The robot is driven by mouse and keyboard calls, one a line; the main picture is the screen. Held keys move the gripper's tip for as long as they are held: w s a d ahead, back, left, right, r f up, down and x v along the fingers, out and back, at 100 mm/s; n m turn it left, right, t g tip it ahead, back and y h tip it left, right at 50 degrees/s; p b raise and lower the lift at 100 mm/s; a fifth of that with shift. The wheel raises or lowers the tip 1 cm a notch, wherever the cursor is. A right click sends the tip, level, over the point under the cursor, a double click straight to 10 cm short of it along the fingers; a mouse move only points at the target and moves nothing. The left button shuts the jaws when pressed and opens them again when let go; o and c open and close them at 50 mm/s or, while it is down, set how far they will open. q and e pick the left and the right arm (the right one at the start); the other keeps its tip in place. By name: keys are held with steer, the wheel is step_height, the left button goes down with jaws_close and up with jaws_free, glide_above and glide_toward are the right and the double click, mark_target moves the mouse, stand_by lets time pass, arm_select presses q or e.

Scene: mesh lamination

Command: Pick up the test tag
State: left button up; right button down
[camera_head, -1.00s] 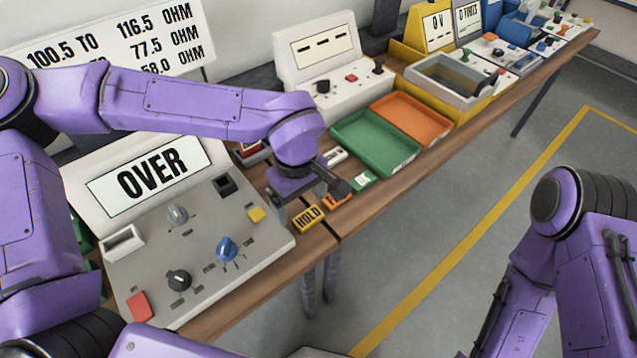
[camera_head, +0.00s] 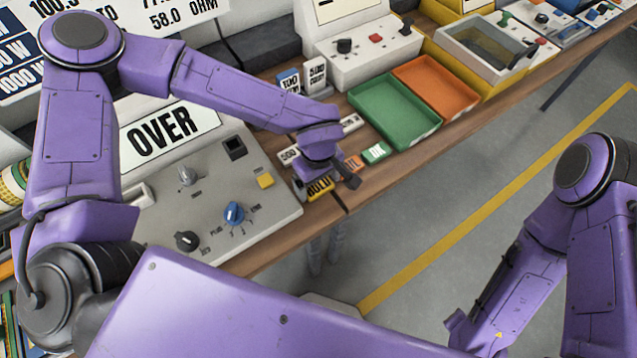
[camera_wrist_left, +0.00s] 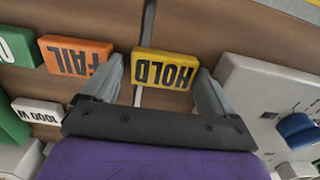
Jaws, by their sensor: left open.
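A yellow tag reading HOLD (camera_head: 319,189) lies at the table's front edge; it also shows in the left wrist view (camera_wrist_left: 165,69). An orange FAIL tag (camera_wrist_left: 75,57) lies beside it, with a green tag (camera_head: 376,153) beyond. I cannot read TEST on any tag. My left gripper (camera_head: 325,180) is open above the HOLD tag. In the left wrist view its fingers (camera_wrist_left: 158,78) stand at either side of the HOLD tag, with gaps; I cannot tell how high they are. The gripper partly hides the tags in the head view. My right gripper is out of view.
The grey meter panel reading OVER (camera_head: 265,212) stands close left of the tags. A green tray (camera_head: 435,122) and an orange tray (camera_head: 470,97) lie to the right. A white 1000 W block (camera_wrist_left: 38,112) lies behind the FAIL tag. The floor in front is clear.

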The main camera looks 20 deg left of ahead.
arm_select(q)
steer(key=shift+s+r, duration=0.1)
steer(key=shift+s, duration=0.1)
steer(key=shift+s+r, duration=0.1)
steer(key=shift+s, duration=0.05)
steer(key=c, duration=0.8)
